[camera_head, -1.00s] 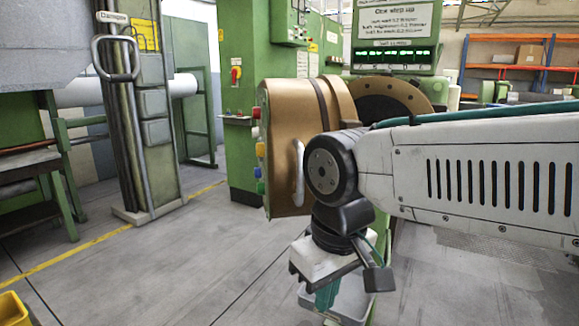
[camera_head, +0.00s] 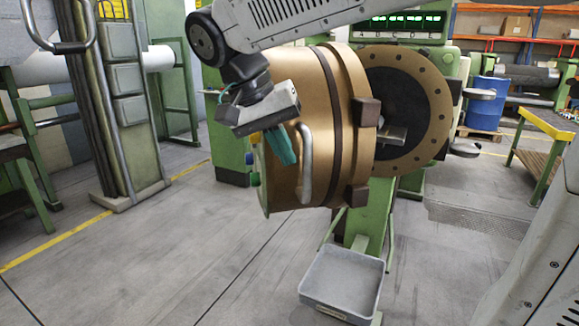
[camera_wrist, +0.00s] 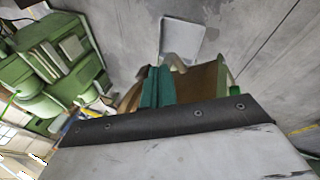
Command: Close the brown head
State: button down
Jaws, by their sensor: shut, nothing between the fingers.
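The brown head (camera_head: 328,140) is a large copper-coloured drum with dark bands and a pale curved handle (camera_head: 306,168) on its left end. It stands apart from the brown bolted ring (camera_head: 438,108) of the machine, whose dark face is partly visible, so it is open. My gripper (camera_head: 284,150) has teal fingers, shut and empty, pointing down just left of the handle. I cannot tell whether they touch it. In the wrist view the fingers (camera_wrist: 158,86) show in front of part of the brown head (camera_wrist: 203,84).
A grey bin (camera_head: 342,282) stands on the floor below the head, also visible in the wrist view (camera_wrist: 182,40). A green post with a loop handle (camera_head: 108,110) stands left. A blue barrel (camera_head: 485,104) and a yellow-edged table (camera_head: 545,138) are at right. Front-left floor is clear.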

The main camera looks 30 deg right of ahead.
aim_at(269, 162)
jog(key=w+a+r+m+h, duration=0.2)
jog(key=w+a+m+h, duration=0.15)
jog(key=w+a, duration=0.35)
jog(key=shift+y, duration=0.45)
jog(key=x, duration=0.6)
jog(key=d+x, duration=0.1)
jog(key=x, duration=0.3)
jog(key=shift+w+r, duration=0.4)
jog(key=shift+r, duration=0.05)
jog(key=shift+s+d+f, duration=0.2)
jog(key=shift+s+d, duration=1.25)
